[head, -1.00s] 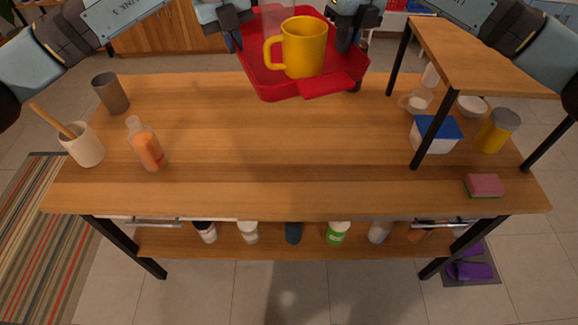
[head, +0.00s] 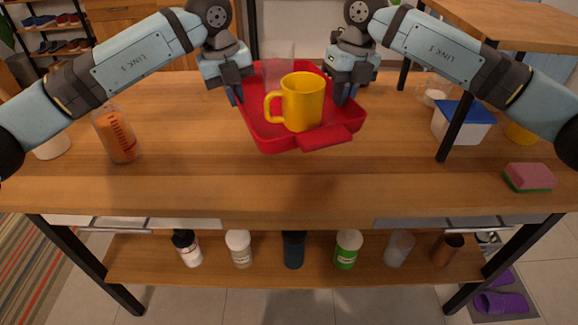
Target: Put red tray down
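The red tray (head: 262,133) is over the middle of the wooden table, with a yellow mug (head: 303,102) and a clear glass (head: 277,66) on it. My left gripper (head: 238,95) is at the tray's left edge and my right gripper (head: 345,97) is at its right edge. Both appear closed on the tray's sides, though the fingertips are partly hidden by the rim. I cannot tell whether the tray's underside touches the table.
An orange-filled bottle (head: 115,135) stands on the left of the table (head: 200,180). A blue-lidded container (head: 463,122) and a pink-green sponge (head: 529,177) are at the right, by a raised shelf (head: 515,22). The table in front of the tray is clear.

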